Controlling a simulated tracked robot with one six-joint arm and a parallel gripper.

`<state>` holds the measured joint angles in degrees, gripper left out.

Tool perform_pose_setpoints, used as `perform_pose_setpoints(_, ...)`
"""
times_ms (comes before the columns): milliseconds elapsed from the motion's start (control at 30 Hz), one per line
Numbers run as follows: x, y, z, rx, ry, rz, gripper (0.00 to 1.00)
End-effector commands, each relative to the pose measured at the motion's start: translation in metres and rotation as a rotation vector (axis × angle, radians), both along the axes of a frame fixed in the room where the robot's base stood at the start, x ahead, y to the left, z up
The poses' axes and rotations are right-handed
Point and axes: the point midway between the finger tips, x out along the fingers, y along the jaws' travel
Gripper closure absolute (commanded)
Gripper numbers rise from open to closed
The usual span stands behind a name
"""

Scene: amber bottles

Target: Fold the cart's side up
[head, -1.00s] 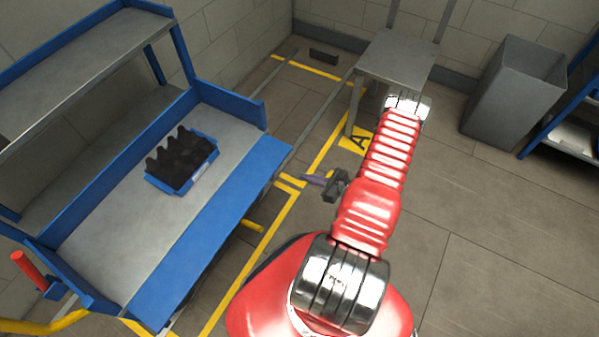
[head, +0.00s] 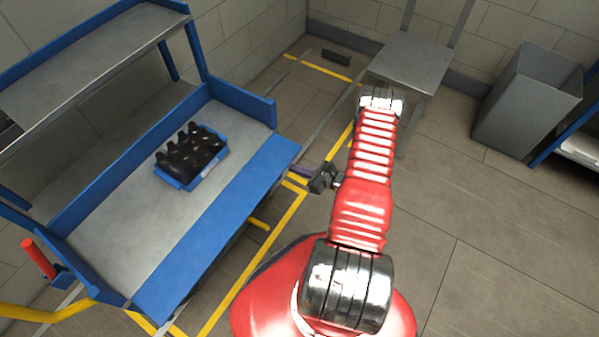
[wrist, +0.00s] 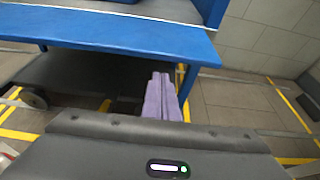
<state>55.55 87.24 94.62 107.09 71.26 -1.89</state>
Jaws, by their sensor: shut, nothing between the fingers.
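The cart (head: 110,240) stands at the left in the head view, with a grey deck and blue edges. Its side (head: 215,232) is a long blue panel along the deck's right edge, lying out about level with the deck. In the wrist view the panel (wrist: 120,42) spans the top left. My gripper (head: 300,171) is shut and empty near the panel's far right corner. Its purple fingers (wrist: 160,92) show just past the panel's outer edge in the wrist view. I cannot tell whether they touch it or reach under it.
A blue crate (head: 188,182) of dark bottles sits on the deck. The cart has an upper shelf (head: 95,55) and a red-gripped lever (head: 38,258). A grey chair (head: 412,62) and a grey bin (head: 525,100) stand behind. The floor at right is clear.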

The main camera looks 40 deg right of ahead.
Motion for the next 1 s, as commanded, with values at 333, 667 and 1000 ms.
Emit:
perform_pose_setpoints(333, 0.0, 0.001, 0.019, -0.001, 0.0, 0.001, 1.0)
perform_pose_setpoints(667, -0.001, -0.003, 0.019, 0.0, 0.001, -0.001, 1.0)
perform_pose_setpoints(1000, -0.003, -0.004, 0.026, -0.011, 0.032, -0.007, 1.0)
